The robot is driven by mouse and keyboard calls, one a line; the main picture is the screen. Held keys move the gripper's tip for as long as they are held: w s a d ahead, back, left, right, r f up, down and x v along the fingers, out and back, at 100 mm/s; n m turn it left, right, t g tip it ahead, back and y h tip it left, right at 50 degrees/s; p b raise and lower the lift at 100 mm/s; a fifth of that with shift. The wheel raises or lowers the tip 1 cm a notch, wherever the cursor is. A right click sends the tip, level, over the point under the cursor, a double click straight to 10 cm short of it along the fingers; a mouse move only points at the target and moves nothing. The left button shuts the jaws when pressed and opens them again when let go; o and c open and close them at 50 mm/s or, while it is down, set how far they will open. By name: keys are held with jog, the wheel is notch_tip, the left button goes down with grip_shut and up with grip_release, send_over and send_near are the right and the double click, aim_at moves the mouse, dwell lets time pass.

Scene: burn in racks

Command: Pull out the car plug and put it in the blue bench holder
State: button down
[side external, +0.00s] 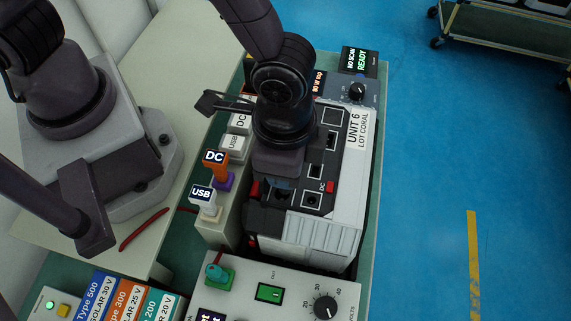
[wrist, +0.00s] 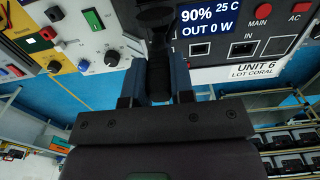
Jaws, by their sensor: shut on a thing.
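My gripper (side external: 280,186) is over the dark panel of the power unit marked UNIT 6 (side external: 357,137). In the wrist view my gripper (wrist: 157,92) is shut on a black car plug (wrist: 157,72), upright between the two bluish fingers. Its far end is dark against the panel, so I cannot tell whether it is seated in a socket. In the side view my gripper hides the plug.
An orange DC plug (side external: 216,170) and a white USB plug (side external: 203,197) stand upright left of the unit. A white control box (side external: 290,283) with a dial and a teal plug (side external: 214,272) is in front. Coloured Type boxes (side external: 123,300) stand at bottom left. Blue floor lies right.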

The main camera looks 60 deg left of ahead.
jog(key=shift+r, duration=0.3)
notch_tip(320, 180, up, 5)
jog(key=shift+r, duration=0.15)
jog(key=w+a+n, duration=0.4)
jog(key=w+a, duration=0.1)
jog(key=a, duration=0.4)
jog(key=w+a+n, duration=0.4)
jog(key=w+a, duration=0.1)
jog(key=a, duration=0.5)
jog(key=w+a+n, duration=0.4)
jog(key=w+a, duration=0.1)
jog(key=a, duration=0.4)
notch_tip(320, 180, down, 8)
jog(key=shift+w+d, duration=0.2)
jog(key=shift+f, duration=2.9)
